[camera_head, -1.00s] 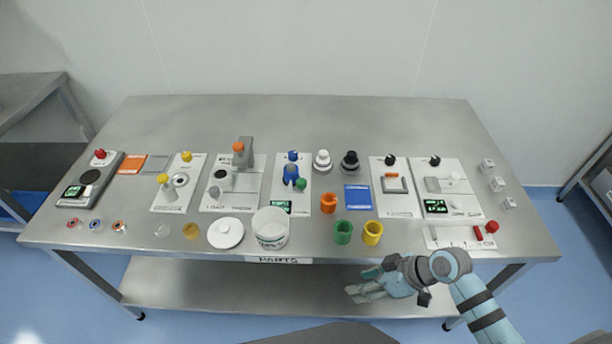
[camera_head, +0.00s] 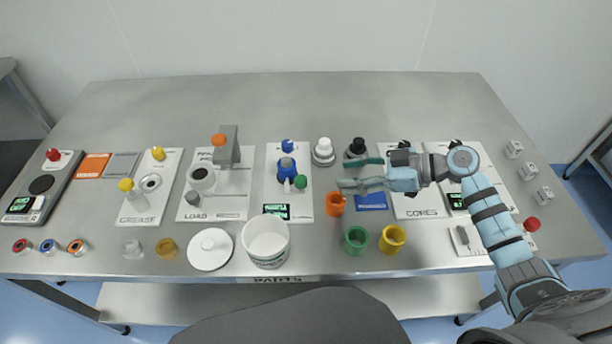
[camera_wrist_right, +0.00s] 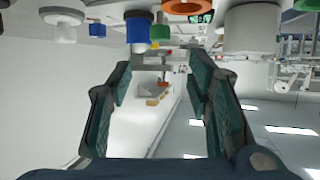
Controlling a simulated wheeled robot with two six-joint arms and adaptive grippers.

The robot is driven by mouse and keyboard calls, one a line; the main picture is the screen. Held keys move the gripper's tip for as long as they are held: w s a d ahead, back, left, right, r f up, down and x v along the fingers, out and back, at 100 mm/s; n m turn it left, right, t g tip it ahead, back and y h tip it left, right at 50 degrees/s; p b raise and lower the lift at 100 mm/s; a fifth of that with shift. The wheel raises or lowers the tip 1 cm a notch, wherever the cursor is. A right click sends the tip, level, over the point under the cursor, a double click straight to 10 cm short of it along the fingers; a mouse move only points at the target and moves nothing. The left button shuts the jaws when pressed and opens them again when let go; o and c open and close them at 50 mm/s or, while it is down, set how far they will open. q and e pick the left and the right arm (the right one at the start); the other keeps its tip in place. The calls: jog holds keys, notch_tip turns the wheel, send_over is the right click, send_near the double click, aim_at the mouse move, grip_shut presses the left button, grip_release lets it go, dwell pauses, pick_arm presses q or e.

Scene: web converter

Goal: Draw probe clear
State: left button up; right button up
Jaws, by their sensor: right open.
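A white station plate (camera_head: 301,214) bears a blue rounded part (camera_head: 287,168) with a green knob (camera_head: 300,182) at its lower right. I cannot tell for certain which part is the probe. A blue knob (camera_head: 287,146) stands at the plate's back, and a green display (camera_head: 276,211) is at its front. My right gripper (camera_head: 346,173) is open and empty, fingers pointing left, to the right of the blue part and apart from it. In the right wrist view the open fingers (camera_wrist_right: 160,80) frame empty space; a blue part (camera_wrist_right: 138,32) and a green one (camera_wrist_right: 160,33) show above.
An orange cup (camera_head: 335,205) stands just below my right gripper. White (camera_head: 323,152) and black (camera_head: 357,148) knobs stand behind it. Green (camera_head: 356,240) and yellow (camera_head: 392,239) cups and a white tub (camera_head: 266,242) stand along the front. The table's back strip is clear.

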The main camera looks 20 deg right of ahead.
aim_at(301, 179)
jog(key=x, duration=1.1)
jog(key=shift+w+a+f, duration=0.1)
jog(key=shift+a, duration=0.05)
grip_shut()
